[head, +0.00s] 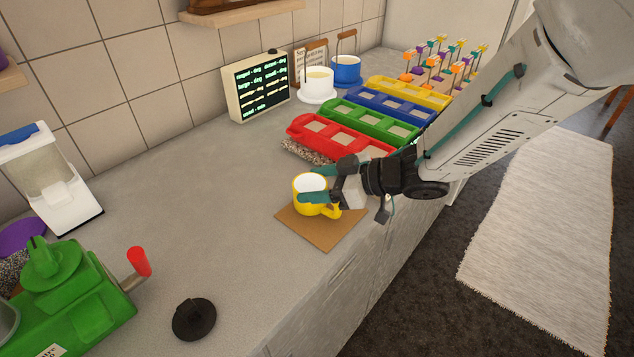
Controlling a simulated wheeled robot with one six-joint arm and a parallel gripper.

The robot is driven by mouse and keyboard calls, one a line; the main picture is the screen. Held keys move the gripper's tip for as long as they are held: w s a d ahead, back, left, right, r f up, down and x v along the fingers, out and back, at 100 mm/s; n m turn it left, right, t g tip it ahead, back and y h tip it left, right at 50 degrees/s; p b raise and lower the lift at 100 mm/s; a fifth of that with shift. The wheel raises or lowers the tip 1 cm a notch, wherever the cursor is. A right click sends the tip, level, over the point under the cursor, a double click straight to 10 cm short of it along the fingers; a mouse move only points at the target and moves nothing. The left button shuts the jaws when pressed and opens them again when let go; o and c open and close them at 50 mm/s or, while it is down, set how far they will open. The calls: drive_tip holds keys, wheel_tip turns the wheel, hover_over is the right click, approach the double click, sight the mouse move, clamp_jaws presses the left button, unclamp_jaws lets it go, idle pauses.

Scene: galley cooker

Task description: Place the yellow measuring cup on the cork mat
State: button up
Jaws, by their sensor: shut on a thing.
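The yellow measuring cup (303,204) has a white inside and is upright in the head view. It is over the back part of the cork mat (325,239), a square brown mat near the counter's front edge. I cannot tell whether the cup's base touches the mat or is slightly above it. My gripper (318,186) reaches in from the right and is shut on the cup, with teal fingers at its rim and side. The fingers and wrist hide part of the cup's right side.
Red (340,141), green (372,120), blue (390,103) and yellow trays stand behind my gripper. A green machine (70,295) with a red-handled crank and a black lid (194,319) are at the front left. The counter left of the mat is clear.

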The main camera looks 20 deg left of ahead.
drive_tip(key=o, duration=1.1)
drive_tip(key=shift+f, duration=0.1)
drive_tip(key=shift+c, duration=0.2)
drive_tip(key=shift+r, duration=0.2)
drive_tip(key=v, duration=1.2)
